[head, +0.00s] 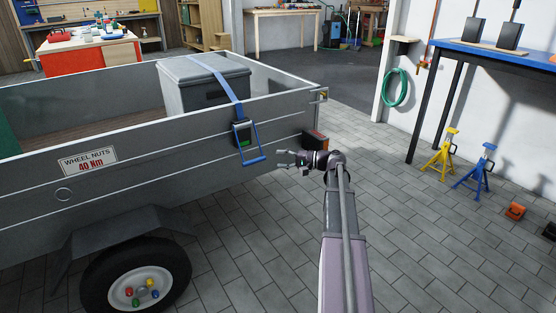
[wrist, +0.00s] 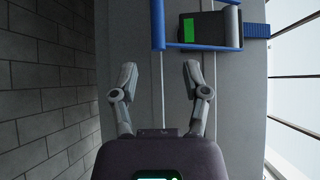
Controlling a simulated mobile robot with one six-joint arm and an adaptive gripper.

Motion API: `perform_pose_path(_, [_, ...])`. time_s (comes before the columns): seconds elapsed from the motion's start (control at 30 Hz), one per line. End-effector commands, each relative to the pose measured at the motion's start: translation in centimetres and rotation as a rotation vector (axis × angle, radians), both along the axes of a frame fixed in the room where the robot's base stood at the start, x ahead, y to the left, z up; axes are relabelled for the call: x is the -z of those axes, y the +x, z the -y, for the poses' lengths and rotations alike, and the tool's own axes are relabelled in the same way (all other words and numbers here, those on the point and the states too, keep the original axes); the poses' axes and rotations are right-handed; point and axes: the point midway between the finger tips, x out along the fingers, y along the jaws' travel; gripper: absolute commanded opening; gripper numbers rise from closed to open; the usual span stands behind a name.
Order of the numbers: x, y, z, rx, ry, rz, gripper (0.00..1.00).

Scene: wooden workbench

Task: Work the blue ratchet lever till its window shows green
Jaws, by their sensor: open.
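The ratchet (head: 243,133) is a dark body on the blue strap (head: 226,84), against the trailer's side wall. Its blue lever (head: 254,160) is a U-shaped frame hanging down, its crossbar angled out from the wall. A window on the ratchet shows green, clearest in the wrist view (wrist: 189,30). The lever's blue bars also show there (wrist: 158,25). My gripper (head: 281,158) is open and empty, just right of the crossbar in the head view. In the wrist view its two fingers (wrist: 160,78) are spread, apart from the lever.
The trailer (head: 130,143) carries a grey box (head: 185,85) under the strap. A tail light (head: 314,140) sits at the trailer's rear corner, close to my arm. Yellow (head: 440,152) and blue (head: 477,170) axle stands are on the right. The paved floor between is clear.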

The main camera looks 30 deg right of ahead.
Motion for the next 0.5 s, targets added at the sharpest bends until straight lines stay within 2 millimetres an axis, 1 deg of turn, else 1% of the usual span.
perform_pose_path(0.5, [-0.5,-1.7,1.9,0.0,0.0,0.0,0.6])
